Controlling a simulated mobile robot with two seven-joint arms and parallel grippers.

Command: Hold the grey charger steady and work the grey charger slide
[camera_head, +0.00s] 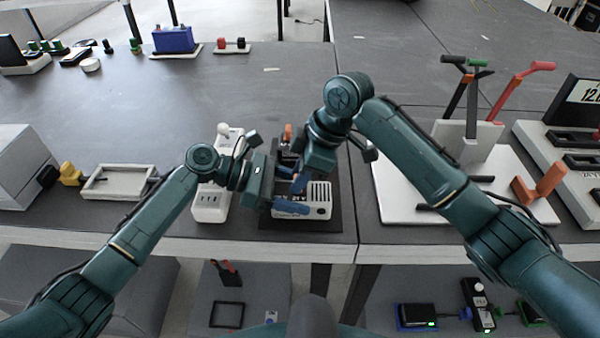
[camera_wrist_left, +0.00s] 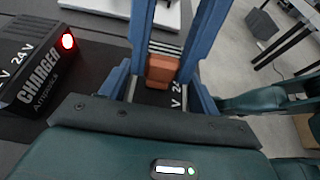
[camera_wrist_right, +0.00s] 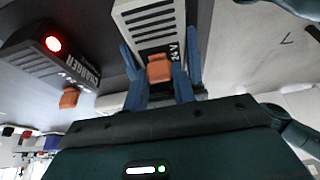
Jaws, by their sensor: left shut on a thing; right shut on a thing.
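The grey charger (camera_head: 318,203), pale with dark vent slots, sits on a dark mat at the table's front. My left gripper (camera_head: 288,197) reaches in from the left and is shut on the charger's body, one finger along its front side. My right gripper (camera_head: 299,184) comes down from above right and is shut at the orange slide. The slide (camera_wrist_right: 159,68) shows between the right fingers, with the vents (camera_wrist_right: 150,18) beyond it. It also shows between the left fingers in the left wrist view (camera_wrist_left: 162,68). In the head view the grippers hide the slide.
A black charger (camera_wrist_left: 38,72) with a lit red lamp and its own orange slide (camera_wrist_right: 70,97) stands close behind. A white device (camera_head: 211,203) stands left. A white board with levers (camera_head: 400,190) stands right. The table behind is mostly clear.

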